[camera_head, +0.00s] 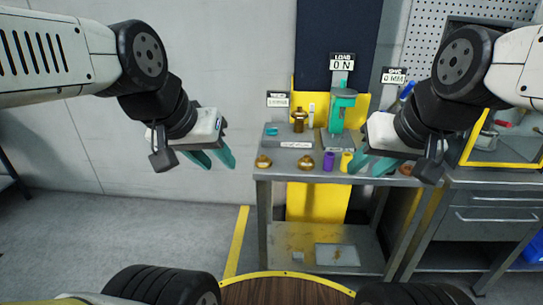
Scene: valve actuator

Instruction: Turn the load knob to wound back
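A teal fixture (342,105) stands upright at the back of the grey workbench (262,172), below a sign reading "LOAD ON" (342,61). I cannot make out a separate load knob or its setting at this size. My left gripper (219,166) is open and empty, in the air to the left of the bench. My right gripper (366,171) is open and appears empty in front of the bench's right part, below and right of the teal fixture. It hides part of the bench top.
Brown round parts (306,162), a purple cylinder (328,161), a yellow cylinder (346,161) and a brown bottle (299,120) stand on the bench. A second sign (394,76) is at the right. A drawer cabinet (497,222) adjoins on the right. Floor at left is clear.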

